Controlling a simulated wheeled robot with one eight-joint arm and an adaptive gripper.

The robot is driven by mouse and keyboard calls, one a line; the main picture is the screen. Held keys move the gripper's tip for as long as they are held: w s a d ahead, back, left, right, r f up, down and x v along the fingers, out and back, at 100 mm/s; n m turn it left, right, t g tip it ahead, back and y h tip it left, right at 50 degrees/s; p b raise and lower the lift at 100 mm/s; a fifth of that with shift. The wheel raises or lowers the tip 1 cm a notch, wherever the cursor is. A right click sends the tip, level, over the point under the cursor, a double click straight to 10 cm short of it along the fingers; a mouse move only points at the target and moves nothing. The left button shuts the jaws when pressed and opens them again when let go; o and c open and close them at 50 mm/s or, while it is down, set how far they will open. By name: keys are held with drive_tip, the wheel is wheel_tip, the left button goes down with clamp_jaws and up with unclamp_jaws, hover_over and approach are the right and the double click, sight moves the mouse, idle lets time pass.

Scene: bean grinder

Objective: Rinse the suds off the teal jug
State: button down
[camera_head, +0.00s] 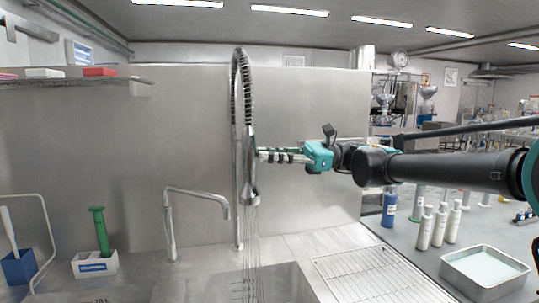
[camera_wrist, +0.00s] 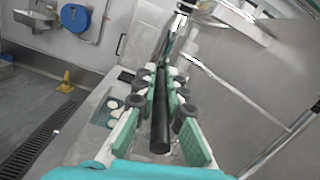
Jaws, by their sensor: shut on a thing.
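My gripper (camera_head: 262,155) reaches in from the right at the tap column. It is shut on the spray handle (camera_head: 253,188), which hangs head down from the coiled spring hose. Thin streams of water fall from the spray head into the sink (camera_head: 275,285). In the wrist view, my gripper (camera_wrist: 158,88) has its teal finger pads on both sides of the dark spray handle (camera_wrist: 160,125). I cannot make out the teal jug or any suds in either view.
A bent tap (camera_head: 170,220) stands left of the hose column. A wire drying rack (camera_head: 370,275) lies right of the sink. White bottles (camera_head: 432,226), a blue bottle (camera_head: 389,208) and a shallow metal tray (camera_head: 485,268) stand farther right. A green brush (camera_head: 100,230) stands at the left.

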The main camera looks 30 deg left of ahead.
drive_tip(key=shift+f+g+y, duration=0.1)
drive_tip(key=shift+g+y, duration=0.2)
drive_tip(key=c, duration=1.6)
unclamp_jaws()
drive_tip(key=v, duration=1.2)
